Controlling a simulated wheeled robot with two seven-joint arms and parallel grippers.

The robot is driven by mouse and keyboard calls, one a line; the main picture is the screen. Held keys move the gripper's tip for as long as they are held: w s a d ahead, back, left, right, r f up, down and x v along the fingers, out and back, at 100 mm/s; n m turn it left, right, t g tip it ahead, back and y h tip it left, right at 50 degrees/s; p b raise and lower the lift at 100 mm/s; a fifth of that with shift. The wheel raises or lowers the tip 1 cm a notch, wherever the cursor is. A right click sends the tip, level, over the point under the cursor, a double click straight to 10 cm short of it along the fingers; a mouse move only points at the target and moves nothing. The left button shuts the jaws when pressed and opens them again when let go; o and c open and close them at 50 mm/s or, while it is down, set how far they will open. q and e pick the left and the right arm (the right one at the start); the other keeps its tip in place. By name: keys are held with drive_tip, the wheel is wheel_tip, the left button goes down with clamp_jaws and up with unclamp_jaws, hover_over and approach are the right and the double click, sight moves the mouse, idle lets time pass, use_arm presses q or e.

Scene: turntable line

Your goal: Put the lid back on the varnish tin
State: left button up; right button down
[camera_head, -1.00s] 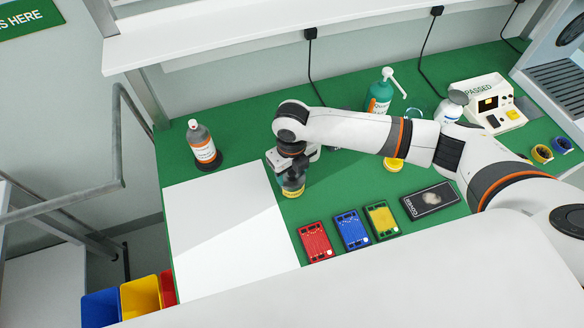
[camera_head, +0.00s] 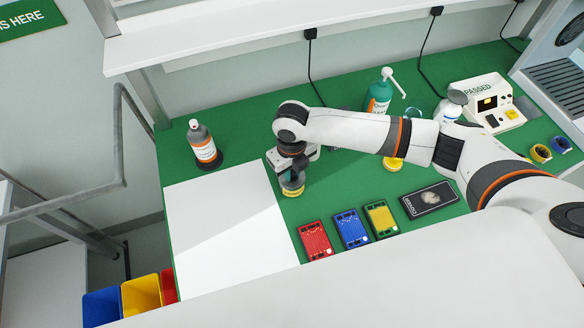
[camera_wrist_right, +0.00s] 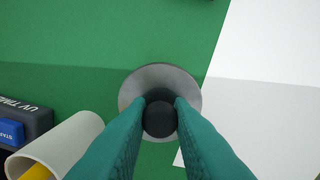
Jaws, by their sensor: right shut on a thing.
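My right gripper (camera_head: 291,178) has its teal fingers shut on the black knob (camera_wrist_right: 160,119) of a round grey lid (camera_wrist_right: 188,90). The lid also shows in the head view as a thin grey band (camera_head: 293,187). Directly under it is the yellow band of the varnish tin (camera_head: 293,194), on the green mat beside the white sheet. The lid hides the tin in the wrist view, and I cannot tell whether it is seated or just above the rim. My left gripper is not in view.
The white sheet (camera_head: 225,215) lies left of the tin, with an orange-labelled bottle (camera_head: 204,148) behind it. Red (camera_head: 315,241), blue (camera_head: 352,229) and green-yellow (camera_head: 381,217) cases lie in front. A black box (camera_head: 430,199) lies to their right.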

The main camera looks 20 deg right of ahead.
drive_tip(key=shift+s+f, duration=0.1)
drive_tip(key=c, duration=1.2)
unclamp_jaws()
drive_tip(key=shift+o, duration=0.3)
drive_tip(key=o, duration=0.4)
drive_tip(key=shift+r+p, duration=3.45)
drive_tip(key=shift+r, duration=0.15)
drive_tip(key=shift+f, duration=0.15)
